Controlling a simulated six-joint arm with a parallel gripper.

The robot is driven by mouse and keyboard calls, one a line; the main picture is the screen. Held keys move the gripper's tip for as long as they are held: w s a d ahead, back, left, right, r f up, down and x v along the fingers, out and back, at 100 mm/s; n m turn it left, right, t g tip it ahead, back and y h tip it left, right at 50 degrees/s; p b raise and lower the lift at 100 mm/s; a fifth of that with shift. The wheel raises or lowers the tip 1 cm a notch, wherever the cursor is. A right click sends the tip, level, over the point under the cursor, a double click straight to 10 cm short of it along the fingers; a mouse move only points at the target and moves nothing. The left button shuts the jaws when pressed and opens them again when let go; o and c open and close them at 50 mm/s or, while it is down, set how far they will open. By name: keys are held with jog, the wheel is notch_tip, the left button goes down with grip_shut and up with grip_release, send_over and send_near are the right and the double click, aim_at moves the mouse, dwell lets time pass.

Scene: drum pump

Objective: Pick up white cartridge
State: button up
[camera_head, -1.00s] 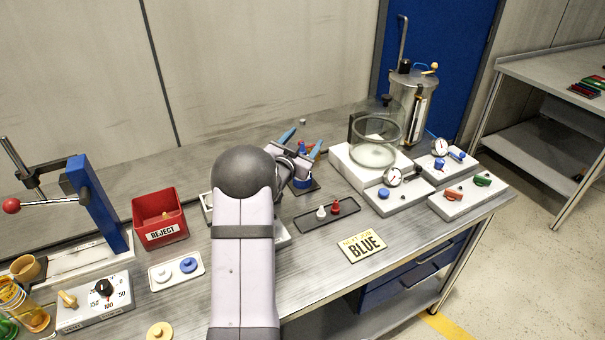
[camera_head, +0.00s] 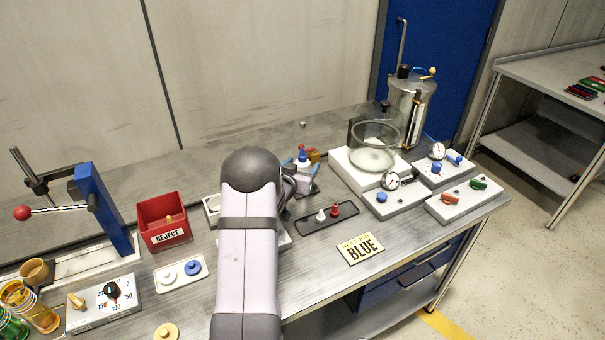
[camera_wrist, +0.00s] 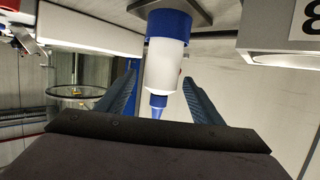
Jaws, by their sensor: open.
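The white cartridge (camera_wrist: 163,66) has a white body, a blue collar and a blue nozzle. In the wrist view, which looks upside down, its nozzle points down the picture. My gripper (camera_wrist: 158,78) is open, with one blue finger on each side of the cartridge in the wrist view. Gaps show between the fingers and the body. I cannot tell how deep the fingers reach. My arm hides most of the gripper in the head view.
A yellow-orange object (camera_head: 313,155) sits close behind the cartridge. A glass bell jar (camera_head: 376,146) on a white block stands to the right. A dark tray (camera_head: 345,218) with small white and red pieces lies in front. A red REJECT bin (camera_head: 165,222) is at left.

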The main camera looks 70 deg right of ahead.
jog(key=shift+d, duration=0.1)
jog(key=shift+p+x, duration=1.15)
jog(key=shift+x, duration=1.3)
jog(key=shift+w, duration=0.1)
jog(key=c, duration=1.2)
